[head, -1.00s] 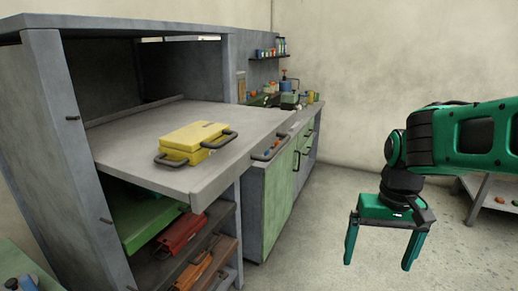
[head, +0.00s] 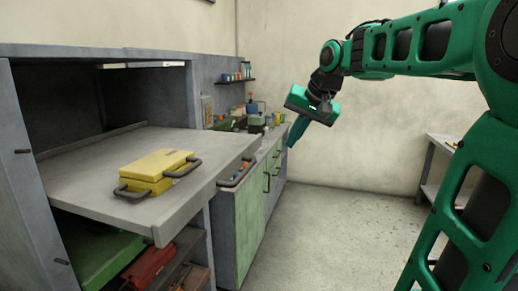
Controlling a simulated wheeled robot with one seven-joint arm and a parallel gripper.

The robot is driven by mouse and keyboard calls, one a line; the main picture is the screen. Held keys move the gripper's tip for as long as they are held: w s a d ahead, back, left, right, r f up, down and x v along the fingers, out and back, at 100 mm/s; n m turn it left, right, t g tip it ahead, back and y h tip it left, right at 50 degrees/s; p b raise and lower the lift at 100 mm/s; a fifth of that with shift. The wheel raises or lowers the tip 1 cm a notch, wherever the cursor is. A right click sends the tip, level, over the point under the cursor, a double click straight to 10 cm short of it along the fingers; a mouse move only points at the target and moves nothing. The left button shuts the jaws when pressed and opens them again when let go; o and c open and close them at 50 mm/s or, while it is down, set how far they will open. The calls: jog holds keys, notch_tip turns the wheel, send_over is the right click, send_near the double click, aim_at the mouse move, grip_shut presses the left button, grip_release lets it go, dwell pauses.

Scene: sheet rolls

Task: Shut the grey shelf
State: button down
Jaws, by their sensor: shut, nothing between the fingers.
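The grey shelf (head: 95,190) is pulled out of the grey cabinet (head: 30,180) and juts well past its front. A yellow case (head: 157,172) with dark handles lies on it. My gripper (head: 293,138) is to the right of the shelf, apart from it, in front of the far counter in the picture. Its fingers point down and appear together, with nothing held. The shelf's front edge (head: 205,200) is in full view.
Below the shelf are a green case (head: 100,258), a red case (head: 148,262) and lower shelves. A green-fronted counter (head: 240,225) with tools stands beyond. A table (head: 440,145) is at the right. The floor (head: 320,235) between is clear.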

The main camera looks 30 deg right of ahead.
jog(key=w+a+f, duration=0.1)
jog(key=w+f, duration=0.1)
jog(key=w, duration=0.3)
jog(key=w+a+f, duration=0.2)
jog(key=w+f, duration=0.1)
jog(key=w, duration=0.3)
jog(key=shift+w+a+t, duration=0.25)
jog(key=shift+t, duration=0.15)
jog(key=shift+w, duration=0.15)
